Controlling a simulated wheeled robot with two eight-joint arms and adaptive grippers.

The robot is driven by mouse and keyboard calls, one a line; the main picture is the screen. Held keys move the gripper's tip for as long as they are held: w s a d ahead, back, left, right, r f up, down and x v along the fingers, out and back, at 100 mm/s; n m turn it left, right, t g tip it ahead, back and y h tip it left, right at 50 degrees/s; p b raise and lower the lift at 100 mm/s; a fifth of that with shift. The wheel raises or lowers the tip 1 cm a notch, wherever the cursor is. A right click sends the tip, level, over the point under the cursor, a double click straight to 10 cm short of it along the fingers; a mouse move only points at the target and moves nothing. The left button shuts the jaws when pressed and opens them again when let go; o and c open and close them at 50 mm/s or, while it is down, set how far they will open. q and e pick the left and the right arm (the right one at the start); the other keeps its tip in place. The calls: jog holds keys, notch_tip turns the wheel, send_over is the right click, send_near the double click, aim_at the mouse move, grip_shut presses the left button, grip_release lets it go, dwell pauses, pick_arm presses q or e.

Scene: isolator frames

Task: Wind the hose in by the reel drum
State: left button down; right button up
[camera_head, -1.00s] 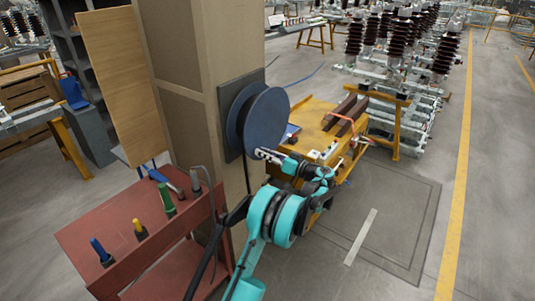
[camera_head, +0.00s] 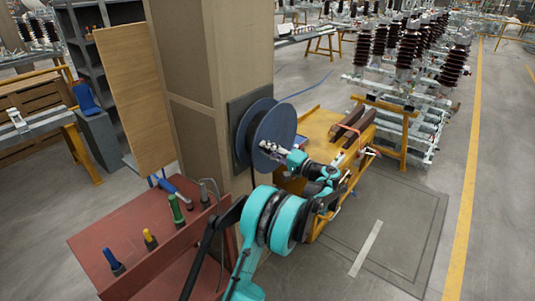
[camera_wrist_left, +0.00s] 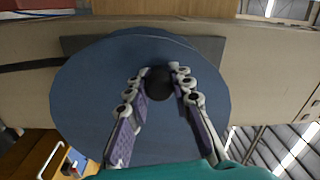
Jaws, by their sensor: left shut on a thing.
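The blue reel drum (camera_head: 285,118) is mounted on a dark plate on the side of the tan pillar. It also fills much of the left wrist view (camera_wrist_left: 80,105). My left gripper (camera_head: 265,147) is at the drum's face. In the left wrist view its fingers (camera_wrist_left: 159,82) are closed around a dark round knob (camera_wrist_left: 158,88) on that face. A black hose (camera_wrist_left: 28,66) runs off from the drum's edge to the left in the wrist view. In the head view my arm hides part of the area below the drum. My right gripper is not in view.
A red bench (camera_head: 105,240) with several coloured-handled tools stands left of the pillar (camera_head: 215,60). A yellow cart (camera_head: 318,130) stands right behind the drum. Racks of brown insulators (camera_head: 405,50) are farther back. The floor at right is clear.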

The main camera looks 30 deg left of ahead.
pick_arm(q)
jog(key=w+r+m+p, duration=0.1)
jog(key=r+m, duration=0.1)
jog(key=m, duration=0.1)
jog(key=w+r+m+p, duration=0.1)
jog(key=w+r+m, duration=0.1)
jog(key=w+r+m+p, duration=0.1)
jog(key=r+m, duration=0.1)
jog(key=m, duration=0.1)
jog(key=shift+w+d+r+m+t+p, duration=0.2)
jog(key=shift+w+r+m+t+p, duration=0.1)
jog(key=shift+t, duration=0.1)
jog(key=w+m, duration=0.1)
jog(key=w+r+m+p, duration=0.1)
jog(key=m, duration=0.1)
jog(key=shift+w+d, duration=0.1)
jog(key=shift+w, duration=0.1)
jog(key=shift+w+d+r+m+p, duration=0.1)
jog(key=shift+w+m+p, duration=0.1)
jog(key=shift+w+m, duration=0.3)
jog(key=shift+w+r+m+p, duration=0.15)
jog(key=shift+w+m, duration=0.2)
jog(key=shift+m, duration=0.25)
jog(key=c, duration=1.3)
grip_release()
jog(key=shift+w, duration=0.1)
send_near(275, 117)
jog(key=d, duration=0.5)
jog(key=shift+s+d, duration=0.3)
